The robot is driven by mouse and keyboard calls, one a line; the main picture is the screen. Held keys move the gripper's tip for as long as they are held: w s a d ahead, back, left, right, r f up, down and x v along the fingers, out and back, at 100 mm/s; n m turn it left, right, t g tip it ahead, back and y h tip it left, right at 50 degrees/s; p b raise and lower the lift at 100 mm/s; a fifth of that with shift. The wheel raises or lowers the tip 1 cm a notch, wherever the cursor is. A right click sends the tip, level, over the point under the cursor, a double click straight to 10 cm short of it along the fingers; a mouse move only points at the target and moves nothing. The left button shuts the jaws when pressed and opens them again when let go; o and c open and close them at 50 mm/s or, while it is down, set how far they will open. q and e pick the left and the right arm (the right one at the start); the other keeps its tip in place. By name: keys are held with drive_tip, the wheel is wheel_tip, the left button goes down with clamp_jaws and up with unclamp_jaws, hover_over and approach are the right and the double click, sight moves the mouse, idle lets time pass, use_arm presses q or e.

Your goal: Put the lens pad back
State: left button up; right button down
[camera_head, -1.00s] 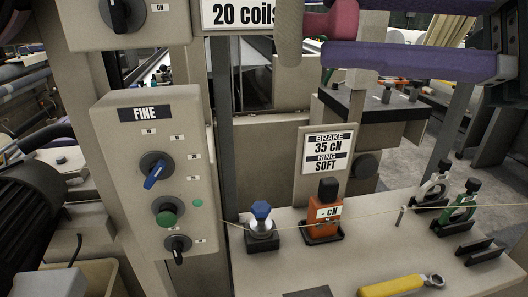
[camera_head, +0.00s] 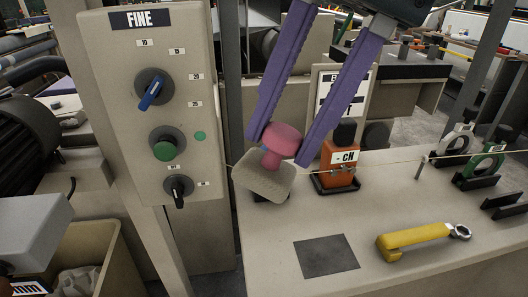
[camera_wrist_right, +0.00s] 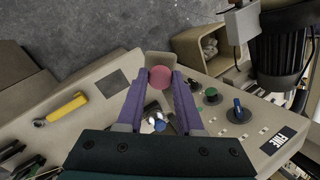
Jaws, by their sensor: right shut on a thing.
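The lens pad has a pink knob (camera_head: 283,139) and a beige block-shaped pad (camera_head: 264,180). My right gripper (camera_head: 279,147) reaches down from the top, its purple fingers shut on the pink knob. The pad hangs tilted below the fingertips, left of the orange block, and hides most of a small stand behind it. I cannot tell whether it touches anything. In the right wrist view the pink knob (camera_wrist_right: 160,77) sits between the fingertips (camera_wrist_right: 160,84). A dark square (camera_head: 326,256) lies bare on the bench top. My left gripper is not in view.
An orange "- cN" block (camera_head: 340,166) stands close right of the pad. A thin thread (camera_head: 395,160) crosses above the bench. A yellow tool (camera_head: 415,240) lies right of the dark square. The "FINE" panel (camera_head: 140,90) stands left. A blue-topped stand (camera_wrist_right: 157,122) shows between the fingers.

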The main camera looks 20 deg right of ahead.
drive_tip(key=w+d+f+m+h+b, duration=0.2)
drive_tip(key=w+d+m+h, duration=0.15)
drive_tip(key=d, duration=0.55)
drive_tip(key=shift+g+h, duration=0.4)
drive_tip(key=shift+h, duration=0.05)
drive_tip(key=f, duration=0.6)
drive_tip(key=f+b, duration=0.1)
drive_tip(key=f, duration=0.6)
drive_tip(key=d+f+b, duration=0.1)
drive_tip(key=f, duration=0.5)
drive_tip(key=shift+s+f, duration=0.15)
drive_tip(key=shift+f, duration=0.25)
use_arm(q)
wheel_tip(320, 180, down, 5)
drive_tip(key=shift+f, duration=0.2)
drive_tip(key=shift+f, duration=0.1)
use_arm(e)
drive_tip(key=c, duration=0.6)
unclamp_jaws()
drive_tip(key=shift+o, duration=0.2)
